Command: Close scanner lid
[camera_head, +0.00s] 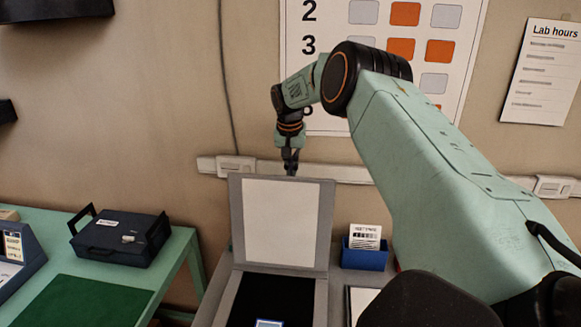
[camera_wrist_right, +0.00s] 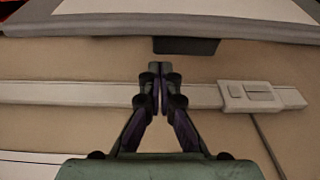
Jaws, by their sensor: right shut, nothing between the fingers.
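The scanner lid (camera_head: 281,222) stands raised, nearly upright, at the back of the scanner, with a white inner face and a grey frame. The scanner bed (camera_head: 268,298) below it is dark, with a small blue-edged card (camera_head: 269,323) on it at the picture's bottom edge. My right gripper (camera_head: 290,170) is shut and empty, at the lid's top edge and seemingly behind it; I cannot tell whether they touch. In the right wrist view the shut fingertips (camera_wrist_right: 160,68) point toward the lid (camera_wrist_right: 190,18), which spans the top. My left gripper is not in view.
A blue holder (camera_head: 365,256) with a card stands right of the lid. A dark blue case (camera_head: 121,239) sits on the green table at left, beside a green mat (camera_head: 75,303). A wall rail (camera_head: 340,173) runs close behind the gripper.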

